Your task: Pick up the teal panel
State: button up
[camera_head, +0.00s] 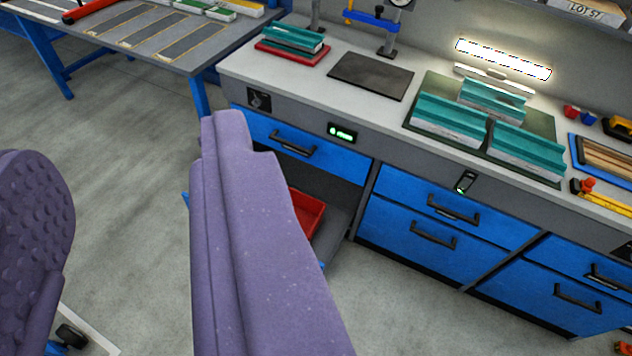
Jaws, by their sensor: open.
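Teal panels with pale lower sides lie on the grey-topped workbench. One teal panel (292,39) sits on a red tray (270,52) at the bench's left end. Three more, a rear one (492,97), a front left one (450,116) and a front right one (526,148), sit close together on a dark green mat (437,84) under a lit lamp. My gripper (128,138) shows as two purple fingers wide apart, the left one with a bumpy pad. It is open and empty, in front of the bench and apart from all the panels. The right finger hides part of the lower bench.
A dark flat plate (370,76) lies between the panel groups. Blue drawers (435,205) line the bench front. A red bin (305,213) sits low behind my right finger. Another table (150,42) stands at upper left. Grey floor (125,190) is open between my fingers.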

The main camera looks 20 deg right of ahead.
aim_at(507, 107)
jog(key=z, duration=1.25)
